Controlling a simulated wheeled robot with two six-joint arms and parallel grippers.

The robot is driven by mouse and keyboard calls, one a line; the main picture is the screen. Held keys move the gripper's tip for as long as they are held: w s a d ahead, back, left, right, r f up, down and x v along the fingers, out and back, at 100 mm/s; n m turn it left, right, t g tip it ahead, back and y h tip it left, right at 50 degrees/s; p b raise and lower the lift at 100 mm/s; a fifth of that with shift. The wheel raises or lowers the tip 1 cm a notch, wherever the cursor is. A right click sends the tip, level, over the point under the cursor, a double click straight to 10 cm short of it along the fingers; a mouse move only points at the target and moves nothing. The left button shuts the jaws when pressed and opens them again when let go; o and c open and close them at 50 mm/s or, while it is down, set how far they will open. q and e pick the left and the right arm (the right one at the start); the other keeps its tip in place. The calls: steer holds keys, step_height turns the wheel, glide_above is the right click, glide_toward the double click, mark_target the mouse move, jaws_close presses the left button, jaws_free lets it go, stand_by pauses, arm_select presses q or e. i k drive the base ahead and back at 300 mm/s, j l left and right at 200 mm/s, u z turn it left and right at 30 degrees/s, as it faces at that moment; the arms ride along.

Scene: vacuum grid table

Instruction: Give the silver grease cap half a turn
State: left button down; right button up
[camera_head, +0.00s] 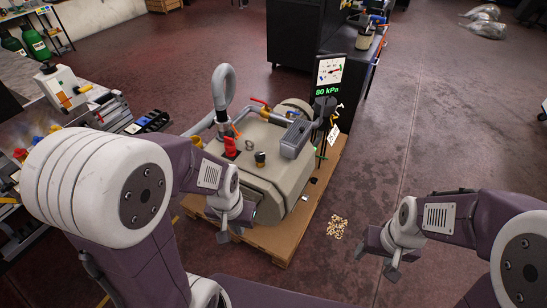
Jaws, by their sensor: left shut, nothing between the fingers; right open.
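A beige machine (287,170) stands on a wooden pallet (268,243) in the middle of the view. On its top is a small silver-grey piece (249,144), which may be the silver grease cap; it is too small to tell for sure. My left gripper (230,228) is shut and empty at the machine's near left side, lower than the top and apart from that piece. My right gripper (391,264) is open and empty over the floor, to the right of the pallet.
Next to the silver piece are a red fitting (231,147) and a black knob (260,158). A grey hose (224,86) loops up behind. A gauge display (329,74) reading 80 kPa stands at the right. Small yellowish bits (337,227) lie on otherwise clear floor.

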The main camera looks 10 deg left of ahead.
mark_target(305, 197)
steer(key=i+u, duration=0.35)
steer(key=i+l+u, duration=0.1)
steer(key=i+u, duration=0.3)
steer(key=i, duration=0.15)
